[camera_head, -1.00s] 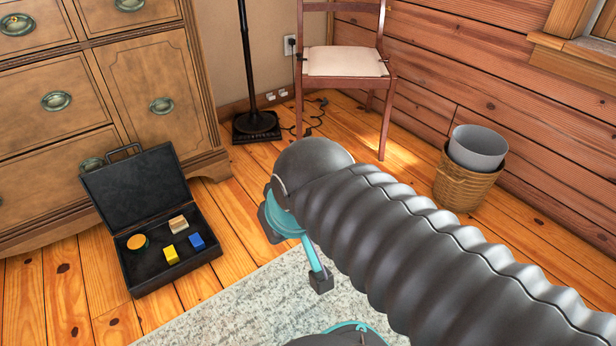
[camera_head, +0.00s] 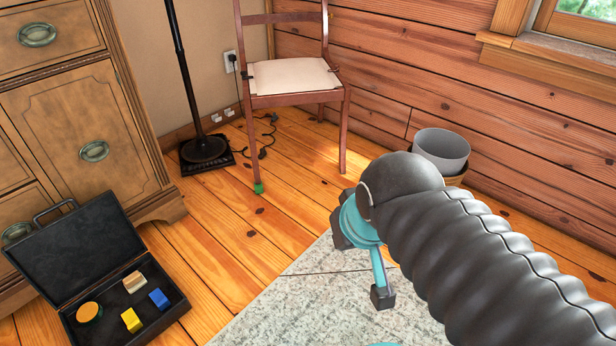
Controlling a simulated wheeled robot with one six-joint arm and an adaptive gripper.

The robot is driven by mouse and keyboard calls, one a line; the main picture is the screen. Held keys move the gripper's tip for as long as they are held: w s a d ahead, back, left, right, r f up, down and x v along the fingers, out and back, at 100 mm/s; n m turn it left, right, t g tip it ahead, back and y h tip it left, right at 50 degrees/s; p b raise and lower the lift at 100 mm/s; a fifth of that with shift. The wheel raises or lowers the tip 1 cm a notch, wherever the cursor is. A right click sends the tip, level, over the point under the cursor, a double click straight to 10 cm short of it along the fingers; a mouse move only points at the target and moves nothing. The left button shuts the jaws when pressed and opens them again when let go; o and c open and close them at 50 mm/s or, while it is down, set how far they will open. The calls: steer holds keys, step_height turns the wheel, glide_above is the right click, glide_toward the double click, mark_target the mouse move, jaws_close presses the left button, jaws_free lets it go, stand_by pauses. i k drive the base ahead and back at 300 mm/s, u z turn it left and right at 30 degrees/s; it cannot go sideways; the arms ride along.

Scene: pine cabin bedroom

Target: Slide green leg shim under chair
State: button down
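The wooden chair (camera_head: 296,99) with a cream seat pad stands near the plank wall at upper middle. A small green shim (camera_head: 258,188) is at the foot of its front left leg. It looks to be at or under the leg's bottom end; I cannot tell how far under. My gripper (camera_head: 361,263), teal with dark fingertips, is in front of the chair, over the rug's edge, apart from the shim. Its fingers are spread with nothing seen between them. My dark ribbed arm hides part of its back.
An open black case (camera_head: 68,332) with several coloured pieces lies at lower left by the dresser (camera_head: 80,110). A lamp base (camera_head: 206,150) and cords (camera_head: 262,152) are left of the chair. A grey bin (camera_head: 442,148) stands right. Floor before the chair is clear.

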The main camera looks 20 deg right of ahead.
mark_target(259, 189)
steer(key=z, duration=0.3)
steer(key=i, duration=1.45)
steer(key=u, duration=0.75)
